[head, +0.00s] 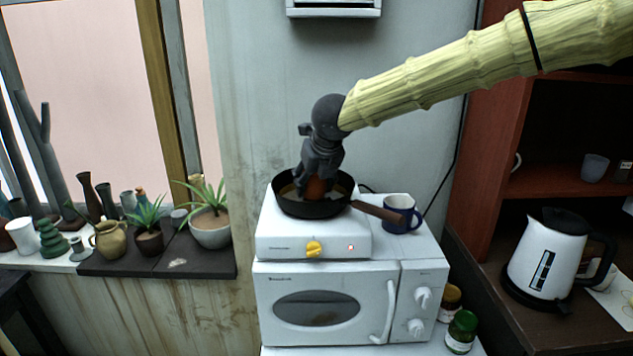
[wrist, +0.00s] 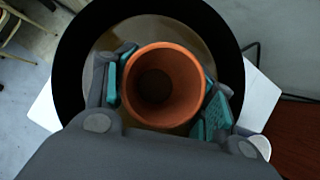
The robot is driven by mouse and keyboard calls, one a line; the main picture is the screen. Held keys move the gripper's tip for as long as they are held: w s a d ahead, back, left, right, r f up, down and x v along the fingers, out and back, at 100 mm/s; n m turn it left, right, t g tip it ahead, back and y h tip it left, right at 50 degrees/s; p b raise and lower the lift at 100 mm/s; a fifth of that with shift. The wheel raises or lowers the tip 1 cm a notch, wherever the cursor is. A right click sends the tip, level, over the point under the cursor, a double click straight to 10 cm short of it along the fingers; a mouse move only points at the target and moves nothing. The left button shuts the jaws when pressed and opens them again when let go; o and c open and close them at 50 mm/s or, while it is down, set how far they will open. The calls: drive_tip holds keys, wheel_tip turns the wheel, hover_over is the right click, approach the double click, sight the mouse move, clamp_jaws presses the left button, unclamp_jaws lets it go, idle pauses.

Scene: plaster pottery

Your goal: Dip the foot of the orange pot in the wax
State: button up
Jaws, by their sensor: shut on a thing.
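The orange pot (head: 317,188) is between the fingers of my gripper (head: 318,180), down inside the black pan (head: 299,207). In the wrist view the pot (wrist: 164,58) is seen from above, with its open mouth up and the teal finger pads of my gripper (wrist: 162,88) on both sides of it. The wax (wrist: 105,42) shows as a brownish layer in the pan (wrist: 72,60) around the pot. The pot's foot is hidden, so I cannot tell how deep it sits in the wax.
The pan stands on a white hotplate (head: 285,243) with a yellow knob and a lit red light, on a microwave (head: 270,300). A blue and white mug (head: 402,213) stands beside the pan's handle (head: 380,212). A kettle (head: 545,255) is at right, potted plants (head: 210,232) at left.

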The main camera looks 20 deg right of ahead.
drive_tip(key=shift+w+r+p, duration=0.1)
drive_tip(key=shift+r+p, duration=1)
drive_tip(key=shift+r, duration=0.05)
idle(1.3)
wheel_tip(320, 180, up, 8)
drive_tip(key=p, duration=0.7)
drive_tip(key=shift+r, duration=0.15)
idle(0.3)
idle(0.4)
